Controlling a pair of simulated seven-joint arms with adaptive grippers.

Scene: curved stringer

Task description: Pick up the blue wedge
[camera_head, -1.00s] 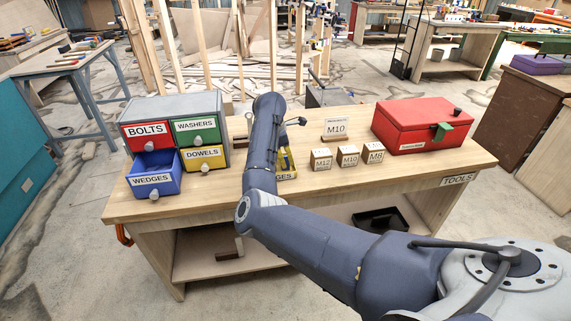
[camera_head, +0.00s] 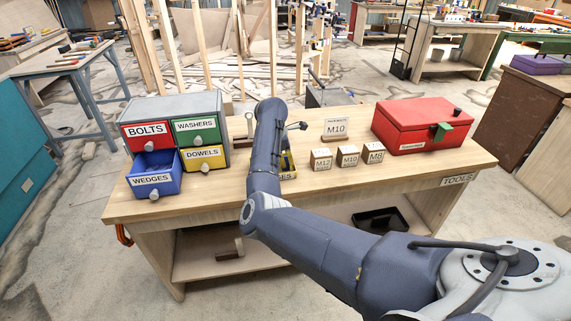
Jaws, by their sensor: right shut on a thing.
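My right arm (camera_head: 265,150) comes in from the lower right and stands over the middle of the workbench. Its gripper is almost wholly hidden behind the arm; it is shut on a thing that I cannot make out. I see no blue wedge for certain. A yellow tray (camera_head: 288,163), its label partly covered, sits on the bench just right of and behind the arm. The blue drawer labelled WEDGES (camera_head: 153,181) is pulled open at the left; I cannot make out its contents. My left gripper is not in view.
The drawer cabinet also has red BOLTS (camera_head: 146,130), green WASHERS (camera_head: 196,132) and yellow DOWELS (camera_head: 204,160) drawers. Wooden blocks (camera_head: 348,156) and an M10 sign (camera_head: 336,129) stand right of the arm. A red toolbox (camera_head: 420,122) is at the right. The front bench top is mostly clear.

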